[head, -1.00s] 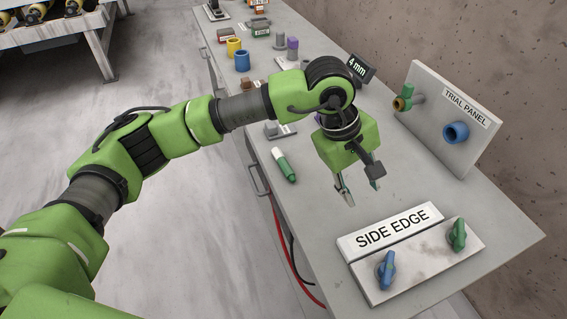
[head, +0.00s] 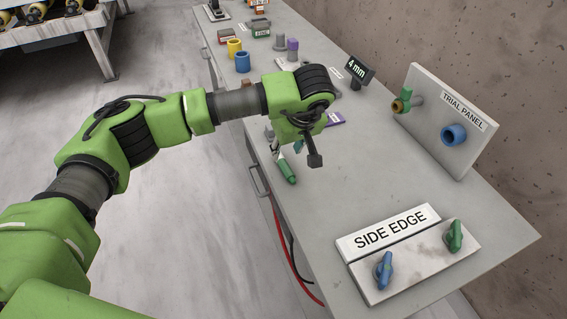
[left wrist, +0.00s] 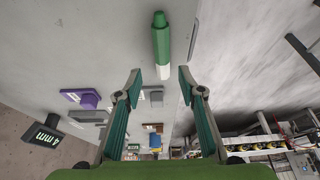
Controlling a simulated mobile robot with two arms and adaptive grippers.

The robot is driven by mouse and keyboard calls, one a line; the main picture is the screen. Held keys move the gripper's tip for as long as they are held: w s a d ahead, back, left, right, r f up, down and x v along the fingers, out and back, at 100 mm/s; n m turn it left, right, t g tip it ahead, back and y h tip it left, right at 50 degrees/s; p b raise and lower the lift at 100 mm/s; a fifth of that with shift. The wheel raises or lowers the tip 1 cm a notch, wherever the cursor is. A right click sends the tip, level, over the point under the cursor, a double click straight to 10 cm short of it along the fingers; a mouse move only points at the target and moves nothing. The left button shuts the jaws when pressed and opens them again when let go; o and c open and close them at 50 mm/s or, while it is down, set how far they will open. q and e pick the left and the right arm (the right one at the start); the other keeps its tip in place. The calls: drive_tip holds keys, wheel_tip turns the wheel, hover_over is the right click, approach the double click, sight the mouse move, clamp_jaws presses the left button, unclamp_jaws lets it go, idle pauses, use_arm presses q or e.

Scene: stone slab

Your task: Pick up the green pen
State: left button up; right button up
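The green pen (head: 286,170) lies on the grey table near its left edge in the head view, its white end partly hidden behind my gripper. In the left wrist view the pen (left wrist: 161,40) is at the top centre, its white end towards my fingers. My left gripper (head: 292,152) is over the table beside the pen's white end. In the left wrist view my left gripper (left wrist: 161,78) is open, with its fingertips spread apart and nothing between them. The pen lies beyond the fingertips. My right gripper is not in view.
A purple block (head: 335,118) and a "4 mm" sign (head: 357,69) stand behind the gripper. The "TRIAL PANEL" (head: 440,125) is at the right, the "SIDE EDGE" plate (head: 390,232) nearer. The table (head: 360,175) between them is clear. A handle (head: 260,180) juts from the table's side.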

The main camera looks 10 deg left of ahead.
sight(283, 161)
use_arm(q)
drive_tip(key=shift+f, duration=0.35)
drive_tip(key=x, duration=0.1)
drive_tip(key=p+x, duration=0.2)
drive_tip(key=shift+s+a+f, duration=0.15)
drive_tip(key=shift+s+f, duration=0.05)
drive_tip(key=shift+f, duration=0.15)
drive_tip(key=shift+w+a+f, duration=0.1)
drive_tip(key=shift+w+f, duration=0.05)
drive_tip(key=shift+f, duration=0.25)
drive_tip(key=shift+f, duration=0.15)
clamp_jaws()
